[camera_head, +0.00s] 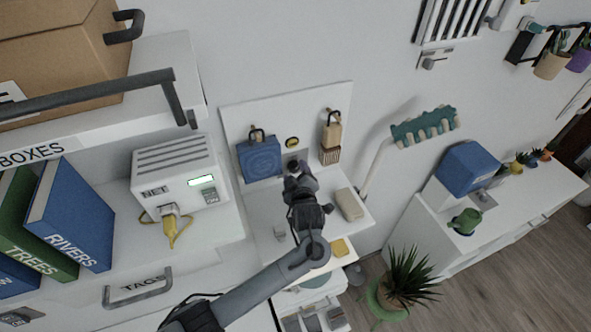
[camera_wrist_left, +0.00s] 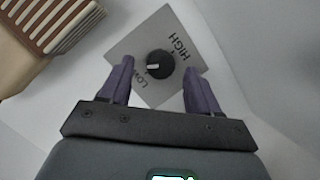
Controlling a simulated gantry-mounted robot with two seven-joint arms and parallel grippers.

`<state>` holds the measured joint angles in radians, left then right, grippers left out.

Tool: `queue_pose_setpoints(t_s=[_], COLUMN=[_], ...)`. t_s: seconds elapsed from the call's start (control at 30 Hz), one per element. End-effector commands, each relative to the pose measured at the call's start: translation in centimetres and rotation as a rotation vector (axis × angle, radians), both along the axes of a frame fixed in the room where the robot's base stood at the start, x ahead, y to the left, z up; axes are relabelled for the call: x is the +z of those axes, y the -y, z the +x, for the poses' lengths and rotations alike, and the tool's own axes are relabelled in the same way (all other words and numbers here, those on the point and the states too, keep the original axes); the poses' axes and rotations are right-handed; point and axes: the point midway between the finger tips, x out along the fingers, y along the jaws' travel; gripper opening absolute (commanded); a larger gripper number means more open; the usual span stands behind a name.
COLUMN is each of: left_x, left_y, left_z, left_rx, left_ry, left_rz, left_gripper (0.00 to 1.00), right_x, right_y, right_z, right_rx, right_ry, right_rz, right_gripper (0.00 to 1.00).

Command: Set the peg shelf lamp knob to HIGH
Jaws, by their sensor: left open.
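The lamp knob (camera_wrist_left: 160,64) is a round black dial on a grey plate (camera_wrist_left: 128,45) in the left wrist view. The plate reads HIGH at upper right and LOW at lower left. The knob's white mark lies on its left side, nearer LOW than HIGH. My left gripper (camera_wrist_left: 158,82) is open, its purple fingers on either side of the knob, with visible gaps. In the head view my left gripper (camera_head: 297,172) is in front of the white peg board (camera_head: 311,108) and hides most of the knob. My right gripper is not in view.
A blue pouch (camera_head: 260,158) hangs left of the gripper; a tan brush (camera_head: 331,137) hangs right. A beige block (camera_head: 348,204) sits on the small shelf. The white NET box (camera_head: 180,172) stands left. A teal toothed piece (camera_head: 425,127) on a white stalk is right.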

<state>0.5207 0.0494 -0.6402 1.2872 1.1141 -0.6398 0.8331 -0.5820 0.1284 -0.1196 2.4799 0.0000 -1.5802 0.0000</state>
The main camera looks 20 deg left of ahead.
Motion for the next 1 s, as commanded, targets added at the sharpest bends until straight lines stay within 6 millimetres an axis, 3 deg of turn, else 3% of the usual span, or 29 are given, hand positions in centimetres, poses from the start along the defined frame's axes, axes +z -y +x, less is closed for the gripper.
queue_pose_setpoints(t_s=[0.5,0.87,1.0], left_x=[-0.44,-0.46,-0.49], left_y=[-0.76,-0.74,-0.72], left_z=[1.14,1.11,1.10], left_rx=[0.000,0.000,0.001], left_ry=[-0.001,-0.001,-0.004], left_rz=[-0.001,-0.001,0.001], left_gripper=[0.62,0.09,0.06], right_x=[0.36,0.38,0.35], right_y=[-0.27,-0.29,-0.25], right_z=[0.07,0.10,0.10], right_rx=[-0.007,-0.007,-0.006], right_ry=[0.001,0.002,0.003], right_rz=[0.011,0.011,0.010], right_gripper=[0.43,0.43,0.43])
